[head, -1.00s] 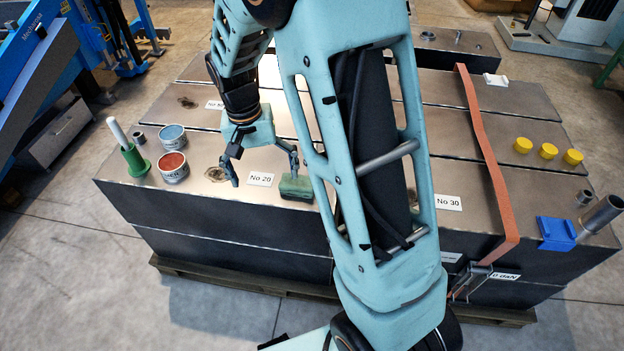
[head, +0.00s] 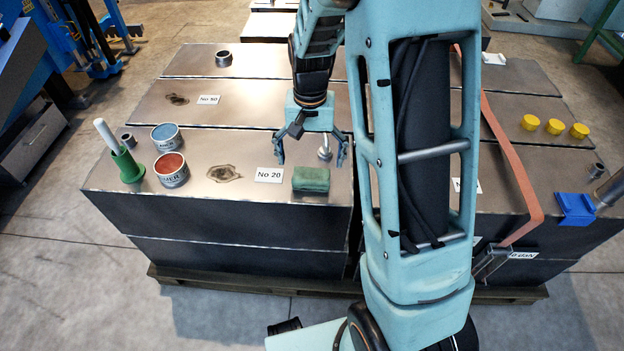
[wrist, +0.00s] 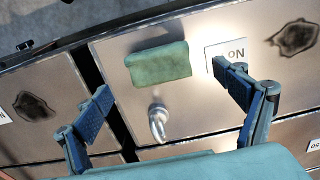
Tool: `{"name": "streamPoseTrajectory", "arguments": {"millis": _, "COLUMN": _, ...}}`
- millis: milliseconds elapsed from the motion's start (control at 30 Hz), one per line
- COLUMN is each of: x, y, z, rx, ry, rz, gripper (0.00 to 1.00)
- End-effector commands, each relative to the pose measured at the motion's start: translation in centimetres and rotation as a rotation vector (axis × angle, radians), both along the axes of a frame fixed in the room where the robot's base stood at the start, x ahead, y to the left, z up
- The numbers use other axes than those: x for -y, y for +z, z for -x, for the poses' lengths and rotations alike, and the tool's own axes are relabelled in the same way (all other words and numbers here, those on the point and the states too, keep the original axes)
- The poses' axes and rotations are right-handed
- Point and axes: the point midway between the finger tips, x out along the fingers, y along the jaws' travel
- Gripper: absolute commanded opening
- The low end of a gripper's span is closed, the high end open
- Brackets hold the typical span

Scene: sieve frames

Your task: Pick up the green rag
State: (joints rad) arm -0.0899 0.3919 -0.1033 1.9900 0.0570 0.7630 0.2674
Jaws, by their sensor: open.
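The green rag (head: 311,179) is a folded, block-like pad lying flat on the metal top near its front edge, just right of the "No 20" label. My gripper (head: 311,158) is open and empty, with its fingers spread above and behind the rag. In the wrist view the rag (wrist: 159,64) lies beyond the fingertips, roughly between their lines. The gripper (wrist: 165,100) does not touch it there.
Left of the rag are the "No 20" label (head: 269,175), a red tin (head: 171,170), a blue tin (head: 166,137) and a green tool with a white handle (head: 126,163). An orange strap (head: 513,165) and yellow caps (head: 555,126) are at right.

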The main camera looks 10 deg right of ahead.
Motion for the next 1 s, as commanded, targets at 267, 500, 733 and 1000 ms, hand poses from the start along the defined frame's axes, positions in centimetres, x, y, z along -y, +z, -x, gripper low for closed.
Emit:
{"name": "streamPoseTrajectory", "arguments": {"millis": 267, "x": 0.0, "y": -2.2, "z": 0.0, "rx": 0.0, "ry": 0.0, "rz": 0.0, "gripper": 0.9}}
{"name": "streamPoseTrajectory", "arguments": {"millis": 500, "x": 0.3, "y": -5.7, "z": -0.3, "rx": -0.003, "ry": 0.0, "rz": 0.0, "gripper": 0.9}}
{"name": "streamPoseTrajectory", "arguments": {"millis": 733, "x": 0.3, "y": -6.9, "z": -0.4, "rx": 0.001, "ry": 0.0, "rz": -0.001, "gripper": 0.9}}
{"name": "streamPoseTrajectory", "arguments": {"millis": 1000, "x": 0.3, "y": -6.8, "z": -0.4, "rx": 0.001, "ry": 0.0, "rz": 0.0, "gripper": 0.72}}
